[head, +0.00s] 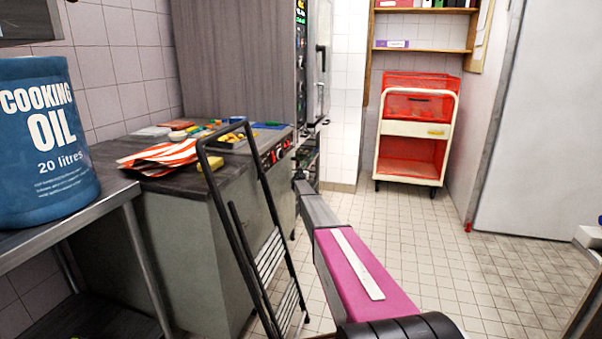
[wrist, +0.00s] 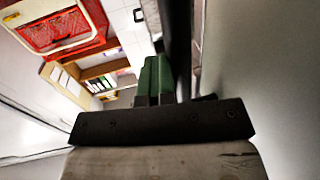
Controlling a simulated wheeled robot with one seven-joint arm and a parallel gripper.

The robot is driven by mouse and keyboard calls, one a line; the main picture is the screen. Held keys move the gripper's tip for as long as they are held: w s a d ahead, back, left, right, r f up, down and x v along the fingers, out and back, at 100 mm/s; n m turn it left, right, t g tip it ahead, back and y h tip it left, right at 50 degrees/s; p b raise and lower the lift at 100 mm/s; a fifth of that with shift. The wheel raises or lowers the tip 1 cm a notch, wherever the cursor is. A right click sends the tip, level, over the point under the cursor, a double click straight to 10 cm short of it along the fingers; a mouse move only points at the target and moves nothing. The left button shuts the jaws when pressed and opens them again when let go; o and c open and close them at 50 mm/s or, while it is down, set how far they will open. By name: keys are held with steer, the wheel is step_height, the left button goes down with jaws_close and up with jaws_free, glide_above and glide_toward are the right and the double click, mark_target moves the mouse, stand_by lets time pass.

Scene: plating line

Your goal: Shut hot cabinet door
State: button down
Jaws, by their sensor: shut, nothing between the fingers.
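A tall grey cabinet (head: 235,60) with a lit control panel (head: 301,45) stands behind the counter in the head view. I take it as the hot cabinet. Its door (head: 325,40), with an upright dark handle, shows nearly edge-on at its right side; I cannot tell how far it stands open. My arm reaches forward toward the space below that door, and my gripper cannot be made out there. In the wrist view my gripper (wrist: 156,75) has green fingers that are together and empty. They are close beside a dark upright edge and a broad grey panel (wrist: 275,70).
A blue oil drum (head: 45,140) sits at left. A red-and-cream trolley (head: 415,130) stands at the back. The tiled floor at right is mostly clear.

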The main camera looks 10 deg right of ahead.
steer(key=s+d, duration=0.9)
steer(key=d, duration=0.1)
steer(key=s+a+f+n+g+y, duration=0.1)
steer(key=s+a+f+g+y, duration=0.15)
steer(key=s+a, duration=0.65)
steer(key=s+a+f+n+g+y, duration=0.1)
steer(key=s+a+f+g+y, duration=0.2)
steer(key=s, duration=1.1)
steer(key=s+a+f+n+g+y, duration=0.1)
steer(key=s+a+g, duration=0.2)
steer(key=s+a, duration=0.65)
steer(key=s+a+g, duration=0.2)
steer(key=s+g, duration=0.2)
steer(key=s, duration=1.6)
steer(key=s+a+g, duration=0.2)
steer(key=s+g, duration=0.2)
steer(key=s, duration=1.6)
steer(key=shift+s+a+r+n+g+h, duration=0.25)
steer(key=shift+r+n+g+h, duration=0.1)
steer(key=shift+r+h, duration=0.1)
